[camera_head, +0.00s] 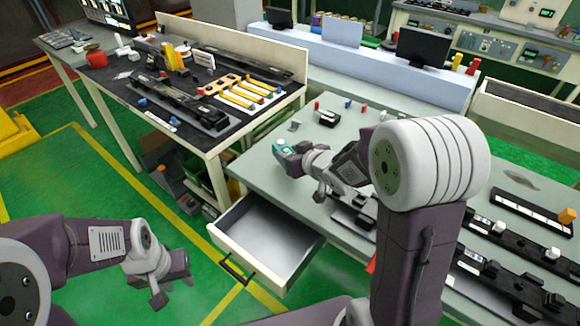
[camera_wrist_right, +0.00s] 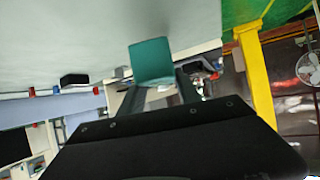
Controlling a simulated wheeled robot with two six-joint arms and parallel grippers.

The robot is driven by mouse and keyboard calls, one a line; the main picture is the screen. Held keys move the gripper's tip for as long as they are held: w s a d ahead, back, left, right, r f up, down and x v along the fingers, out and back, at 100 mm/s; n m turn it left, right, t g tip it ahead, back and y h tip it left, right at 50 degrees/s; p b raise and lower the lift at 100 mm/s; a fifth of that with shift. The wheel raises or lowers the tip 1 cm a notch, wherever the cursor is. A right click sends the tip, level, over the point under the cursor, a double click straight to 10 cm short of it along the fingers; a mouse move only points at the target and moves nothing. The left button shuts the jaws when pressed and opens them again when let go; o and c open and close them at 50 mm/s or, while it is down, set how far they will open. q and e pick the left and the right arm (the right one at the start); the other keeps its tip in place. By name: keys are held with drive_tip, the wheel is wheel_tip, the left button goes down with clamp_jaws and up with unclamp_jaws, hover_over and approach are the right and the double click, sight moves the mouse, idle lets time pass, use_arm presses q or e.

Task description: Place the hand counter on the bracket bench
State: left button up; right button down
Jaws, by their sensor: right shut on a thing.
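The teal hand counter (camera_head: 281,145) is at the tip of my right gripper (camera_head: 291,157), which is shut on it. It appears above the near-left part of a pale grey-green bench (camera_head: 262,170); I cannot tell the gap below it. In the right wrist view the counter (camera_wrist_right: 151,60) shows as a teal block between the fingers of the right gripper (camera_wrist_right: 152,88). My left gripper (camera_head: 178,270) is low at the left, over the green floor and clear of the benches; its jaw opening is unclear. No label shows which bench is the bracket bench.
An open, empty-looking drawer (camera_head: 265,245) juts from the grey-green bench. A dark-topped bench (camera_head: 130,85) at left holds yellow bars, black rails and a red item. A small black block (camera_head: 327,118) and small coloured pieces lie beyond the counter. Black rails (camera_head: 510,290) occupy the right side.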

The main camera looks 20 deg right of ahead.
wheel_tip(320, 180, down, 4)
drive_tip(key=shift+s+b, duration=0.1)
drive_tip(key=shift+b, duration=0.85)
drive_tip(key=shift+f, duration=0.1)
drive_tip(key=c, duration=0.9)
unclamp_jaws()
drive_tip(key=shift+o, duration=0.2)
